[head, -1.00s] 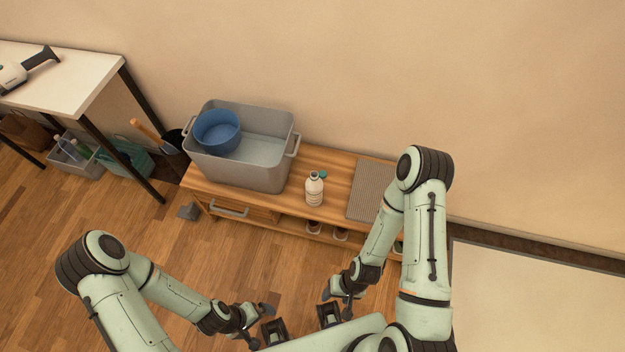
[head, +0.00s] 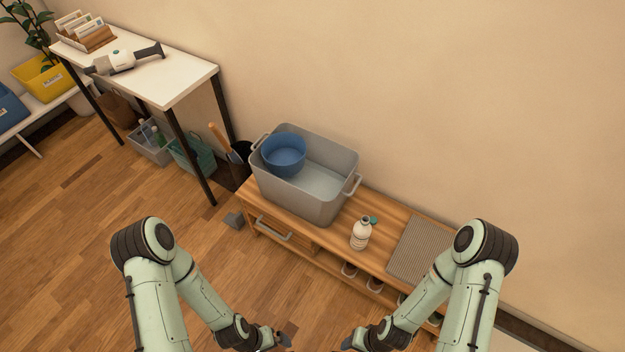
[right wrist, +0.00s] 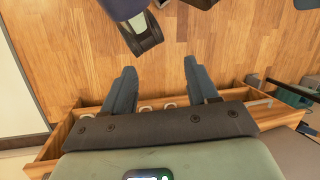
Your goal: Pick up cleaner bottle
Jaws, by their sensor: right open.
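The cleaner bottle (head: 360,236), white with a teal cap, stands upright on the wooden bench (head: 386,222), between a grey tub and a ribbed mat. My right gripper (head: 350,342) is low in the head view, in front of the bench and apart from the bottle. In the right wrist view its two fingers (right wrist: 160,88) are spread with nothing between them. My left gripper (head: 284,341) is at the bottom edge of the head view, also away from the bottle; its fingers are too cut off to judge. The bottle is not visible in the right wrist view.
The grey tub (head: 335,190) holds a blue basin (head: 284,157) left of the bottle. The grey mat (head: 421,252) lies to its right. A white table (head: 160,78) with a handheld device stands at the left. Open wooden floor (head: 130,190) lies in front of the bench.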

